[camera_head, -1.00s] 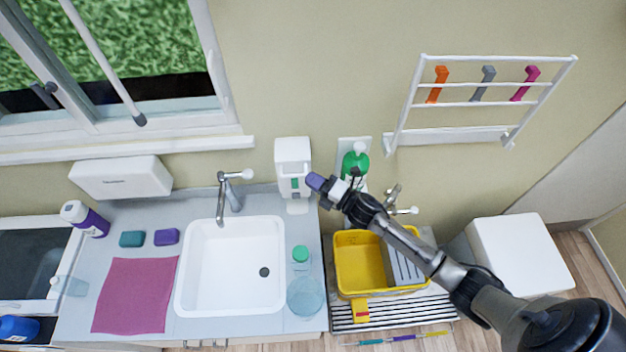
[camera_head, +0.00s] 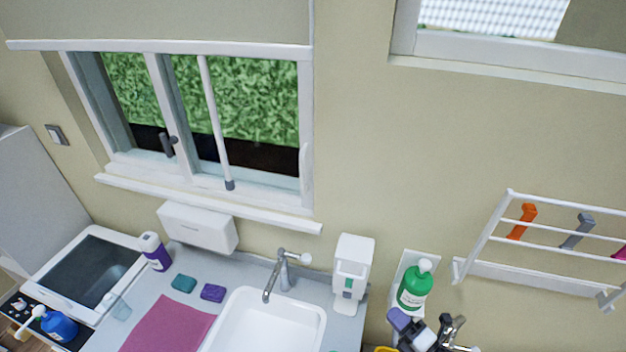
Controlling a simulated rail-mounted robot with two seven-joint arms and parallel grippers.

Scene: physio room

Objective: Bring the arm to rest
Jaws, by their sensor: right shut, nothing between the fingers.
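My right gripper (camera_head: 411,329) shows at the bottom edge of the head view, right of centre. It is shut and empty, with purple fingers. It appears just in front of and below a green bottle with a white pump top (camera_head: 415,287) on the wall; I cannot tell whether they touch. Most of the right arm is cut off by the lower edge of the picture. My left gripper is not in view.
A white sink (camera_head: 258,325) with a tap (camera_head: 284,272) is at the lower centre, beside a white dispenser (camera_head: 352,268). A pink cloth (camera_head: 168,327) lies left of it. A rail rack (camera_head: 540,240) hangs on the right wall.

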